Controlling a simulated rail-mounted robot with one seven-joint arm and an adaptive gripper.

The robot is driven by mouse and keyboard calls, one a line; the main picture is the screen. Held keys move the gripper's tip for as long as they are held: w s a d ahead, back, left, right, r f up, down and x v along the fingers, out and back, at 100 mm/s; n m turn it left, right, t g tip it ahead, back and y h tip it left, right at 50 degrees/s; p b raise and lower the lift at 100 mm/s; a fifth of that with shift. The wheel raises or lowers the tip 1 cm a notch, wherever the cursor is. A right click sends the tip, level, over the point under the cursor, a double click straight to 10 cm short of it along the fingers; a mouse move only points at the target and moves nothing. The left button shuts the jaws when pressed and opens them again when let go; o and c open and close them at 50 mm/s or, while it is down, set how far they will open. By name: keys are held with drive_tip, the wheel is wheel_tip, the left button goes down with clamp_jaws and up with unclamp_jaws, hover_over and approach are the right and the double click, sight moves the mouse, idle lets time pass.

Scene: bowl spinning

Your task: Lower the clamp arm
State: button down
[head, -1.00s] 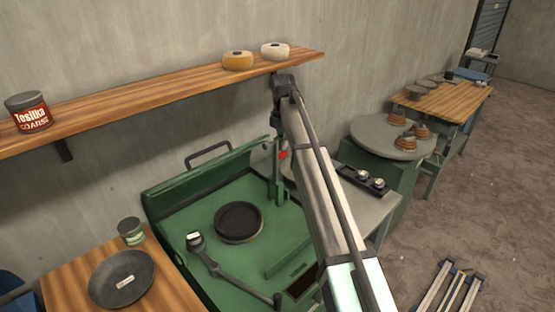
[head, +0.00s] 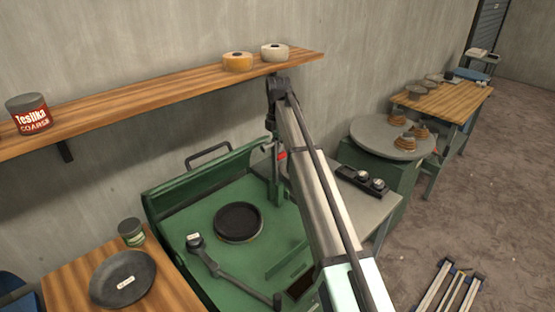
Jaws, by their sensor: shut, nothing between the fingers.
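The green spinning machine (head: 178,192) has a round dark disc (head: 238,222) on its bed. An upright green part with a red piece (head: 281,156) stands at the machine's back right; it may be the raised clamp arm, partly hidden by my arm. A dark lever (head: 232,274) with a white-marked end lies across the front of the bed. My gripper (head: 271,127) is small and dark, points down from the top of my arm and appears shut and empty. It is just above and left of the red piece; I cannot tell whether they touch.
A wooden shelf (head: 150,103) with a can (head: 29,115) and two rolls runs along the wall above. A wooden table (head: 78,275) at the lower left holds a dark bowl (head: 122,278) and a small tin (head: 131,232). A control box (head: 362,180) stands right of my arm.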

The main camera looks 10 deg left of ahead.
drive_tip(key=shift+s+a, duration=0.7)
drive_tip(key=shift+s, duration=0.2)
drive_tip(key=s+a+f, duration=0.3)
drive_tip(key=s+a, duration=0.3)
drive_tip(key=s, duration=0.1)
drive_tip(key=shift+s+a+f, duration=0.35)
drive_tip(key=shift+s, duration=0.05)
idle(1.0)
drive_tip(key=shift+f, duration=0.1)
drive_tip(key=shift+s+a+f, duration=0.6)
drive_tip(key=shift+s+f, duration=0.05)
drive_tip(key=shift+f, duration=0.15)
drive_tip(key=shift+r, duration=0.15)
